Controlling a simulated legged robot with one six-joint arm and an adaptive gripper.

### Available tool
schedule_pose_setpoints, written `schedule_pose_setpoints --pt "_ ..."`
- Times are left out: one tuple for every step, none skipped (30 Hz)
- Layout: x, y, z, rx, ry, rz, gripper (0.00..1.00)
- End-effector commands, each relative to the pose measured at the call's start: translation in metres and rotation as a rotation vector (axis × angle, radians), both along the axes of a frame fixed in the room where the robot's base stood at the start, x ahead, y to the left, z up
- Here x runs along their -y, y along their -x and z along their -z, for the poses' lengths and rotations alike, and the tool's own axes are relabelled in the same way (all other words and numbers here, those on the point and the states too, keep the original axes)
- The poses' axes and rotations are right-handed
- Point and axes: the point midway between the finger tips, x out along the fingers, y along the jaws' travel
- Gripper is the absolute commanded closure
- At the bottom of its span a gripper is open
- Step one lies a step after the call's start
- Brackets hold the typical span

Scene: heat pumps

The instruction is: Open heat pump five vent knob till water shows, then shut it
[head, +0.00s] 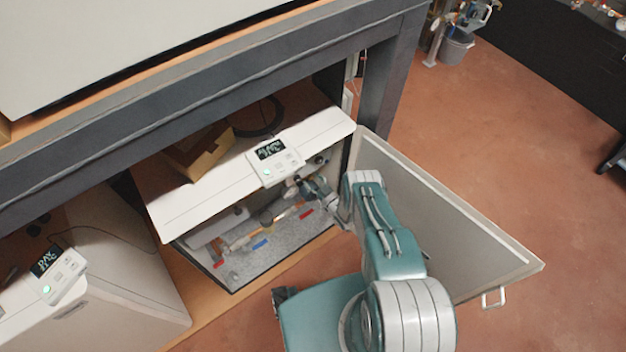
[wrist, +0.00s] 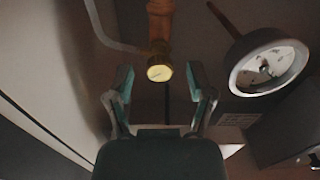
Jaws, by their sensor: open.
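The heat pump (head: 240,165) stands under the grey bench frame with its door (head: 440,210) swung open to the right. Its inside shows pipes and red and blue tags. My gripper (head: 305,186) reaches into the cabinet from the right. In the wrist view my gripper (wrist: 160,88) is open and empty, its two fingers apart. A round yellow brass end (wrist: 159,73) on a copper pipe (wrist: 160,22) lies ahead, between the fingertips in the picture; it may be the vent knob. I cannot tell whether the fingers flank it. No water shows.
A round white gauge (wrist: 268,63) sits right of the brass end, with a dark box (wrist: 290,130) below it. A control panel (head: 275,160) is on the unit's top edge. Another unit (head: 110,270) stands at left.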

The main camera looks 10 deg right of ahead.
Motion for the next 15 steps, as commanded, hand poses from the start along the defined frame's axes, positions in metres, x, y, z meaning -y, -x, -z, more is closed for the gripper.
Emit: schedule_pose_setpoints --pt "-0.0008 -0.0012 0.0001 0.0 0.0 0.0 0.31" --pt "-0.0009 -0.0017 0.0001 0.0 0.0 0.0 0.31" --pt "-0.001 -0.0021 0.0001 0.0 -0.001 0.001 0.31" --pt "-0.001 -0.0021 0.0001 0.0 -0.001 0.001 0.31" --pt "-0.0009 -0.0021 0.0001 0.0 -0.001 0.001 0.31" --pt "-0.0009 -0.0021 0.0 0.0 -0.001 0.001 0.31" --pt "-0.0008 -0.002 0.0 0.0 -0.001 0.001 0.31" --pt "-0.0008 -0.002 0.0 0.0 -0.001 0.001 0.31" --pt "-0.0008 -0.002 0.0 0.0 -0.001 0.001 0.4" --pt "-0.0008 -0.002 0.0 0.0 -0.001 0.001 0.53" --pt "-0.0008 -0.002 0.0 0.0 -0.001 0.001 0.66" --pt "-0.0008 -0.002 0.0 0.0 -0.001 0.001 0.84" --pt "-0.0009 -0.002 -0.0001 0.0 -0.001 0.001 0.97" --pt "-0.0009 -0.002 -0.0001 0.0 -0.001 0.0 1.0" --pt "-0.0009 -0.002 -0.0001 0.0 -0.001 0.0 1.0"
